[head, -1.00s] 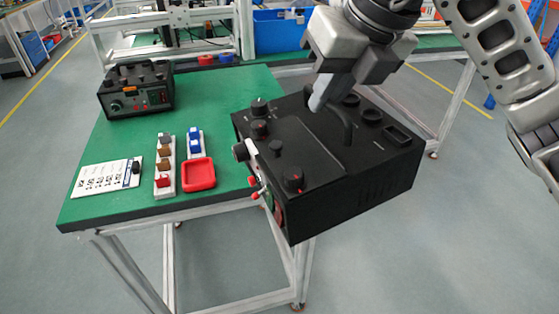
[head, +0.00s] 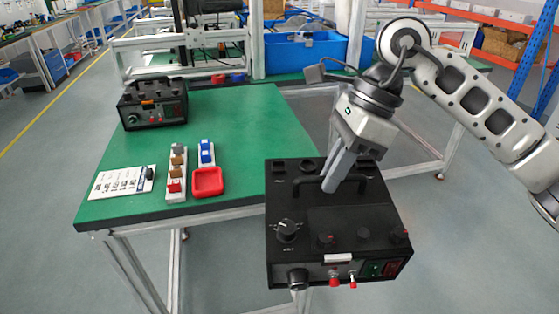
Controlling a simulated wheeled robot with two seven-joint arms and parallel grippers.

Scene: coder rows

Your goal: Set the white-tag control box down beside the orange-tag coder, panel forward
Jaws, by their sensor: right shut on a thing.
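The white-tag control box (head: 335,222) is a black box with knobs on top and a white tag (head: 338,258) on its front panel. The panel, with red-tipped switches, faces me. My right gripper (head: 338,182) is shut on the box's top handle (head: 328,176) and holds it at the table's front right corner, partly past the edge. The orange-tag coder (head: 153,106), a similar black box with a small orange tag, stands at the back left of the green table (head: 245,130), its panel facing forward. My left gripper is not in view.
A printed white card (head: 122,181), a strip of brown and red blocks (head: 176,172), a strip of blue blocks (head: 206,154) and a red tray (head: 208,182) lie toward the table's front. Green surface right of the coder is clear. Blue bins (head: 300,50) stand behind.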

